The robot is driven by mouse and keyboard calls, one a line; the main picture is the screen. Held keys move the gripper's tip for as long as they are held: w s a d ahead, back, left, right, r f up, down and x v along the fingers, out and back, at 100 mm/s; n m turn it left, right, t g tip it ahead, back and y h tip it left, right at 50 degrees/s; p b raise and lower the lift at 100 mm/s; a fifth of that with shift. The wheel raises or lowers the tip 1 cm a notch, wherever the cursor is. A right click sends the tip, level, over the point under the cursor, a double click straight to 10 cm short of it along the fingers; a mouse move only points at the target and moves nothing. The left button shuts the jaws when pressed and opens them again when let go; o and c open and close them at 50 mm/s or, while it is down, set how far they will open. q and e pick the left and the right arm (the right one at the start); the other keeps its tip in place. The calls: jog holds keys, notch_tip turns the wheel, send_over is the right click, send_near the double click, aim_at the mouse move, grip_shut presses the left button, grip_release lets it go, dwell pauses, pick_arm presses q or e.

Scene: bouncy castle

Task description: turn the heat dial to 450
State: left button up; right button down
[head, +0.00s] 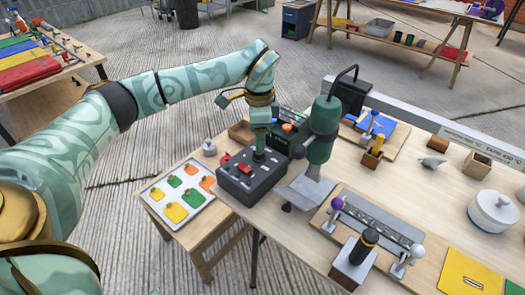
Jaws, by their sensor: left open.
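A dark grey control box (252,183) stands on the left end of the wooden bench. Red controls (243,169) show on its top face. My left gripper (259,153) points straight down over the back part of that top face, with its fingertips at or just above a dark knob there. The jaws are open, and I cannot tell whether they touch the knob. The gripper covers most of the knob, so the heat dial's marks and setting cannot be read. My right gripper is not in view.
A green press-like machine (323,130) stands close to the right of the box. A tray of coloured tags (179,195) lies on a lower table at left. A green unit (290,130) sits just behind. The bench continues right with a white pot (493,213).

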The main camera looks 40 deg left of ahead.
pick_arm(q)
notch_tip(320, 180, down, 4)
jog(key=shift+f+b, duration=0.1)
jog(key=shift+b, duration=0.5)
jog(key=c, duration=1)
